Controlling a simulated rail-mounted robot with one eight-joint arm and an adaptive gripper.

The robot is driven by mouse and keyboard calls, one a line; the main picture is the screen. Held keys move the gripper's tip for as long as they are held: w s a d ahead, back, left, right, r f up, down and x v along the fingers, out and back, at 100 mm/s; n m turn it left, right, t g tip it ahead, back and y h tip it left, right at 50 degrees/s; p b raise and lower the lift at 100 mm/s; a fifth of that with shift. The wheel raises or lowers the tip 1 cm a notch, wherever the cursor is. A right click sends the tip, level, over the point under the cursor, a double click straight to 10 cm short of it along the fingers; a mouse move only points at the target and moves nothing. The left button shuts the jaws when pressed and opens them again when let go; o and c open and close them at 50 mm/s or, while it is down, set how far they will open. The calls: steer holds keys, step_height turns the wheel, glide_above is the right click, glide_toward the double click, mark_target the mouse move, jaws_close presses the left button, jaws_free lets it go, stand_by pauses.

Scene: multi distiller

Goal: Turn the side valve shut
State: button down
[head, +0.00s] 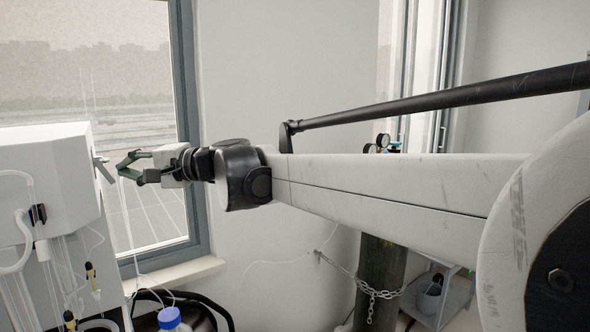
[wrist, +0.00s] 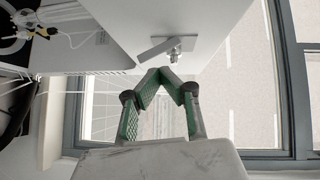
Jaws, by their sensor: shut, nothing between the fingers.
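The side valve (head: 104,169) is a grey metal lever on the right side of the white distiller housing (head: 45,170). In the wrist view the valve (wrist: 160,48) shows as a flat lever on a short metal stem, slanting across the white side panel. My gripper (head: 121,170) is just right of the valve in the head view. In the wrist view its green-padded fingertips (wrist: 160,73) meet in a point just below the lever, with nothing between them. A gap shows between the fingertips and the lever in that view; I cannot tell the exact depth.
A window (head: 150,215) stands behind my gripper. Clear tubes and small fittings hang on the distiller's front at left. A blue-capped bottle (head: 170,319) stands low in front. A dark gas cylinder (head: 381,275) is chained to the wall beneath my arm.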

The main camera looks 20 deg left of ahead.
steer(key=c, duration=2.5)
jaws_free()
step_height(320, 180, up, 8)
steer(key=shift+s, duration=0.45)
steer(key=shift+o, duration=1.4)
steer(key=shift+a+r, duration=0.1)
steer(key=shift+r, duration=0.1)
steer(key=shift+o, duration=1.3)
steer(key=shift+w+a, duration=0.1)
steer(key=shift+w, duration=0.1)
steer(key=m+g+h+p, duration=0.75)
steer(key=m+g, duration=0.25)
steer(key=g, duration=0.2)
glide_toward(105, 171)
steer(key=shift+y, duration=0.35)
steer(key=p+x, duration=0.1)
steer(key=x, duration=0.2)
steer(key=f+p+x, duration=0.1)
steer(key=x, duration=0.1)
steer(key=p+x, duration=0.1)
steer(key=x, duration=0.2)
steer(key=shift+s+a+f, duration=0.1)
steer(key=shift+s+f, duration=0.2)
steer(key=shift+f, duration=0.1)
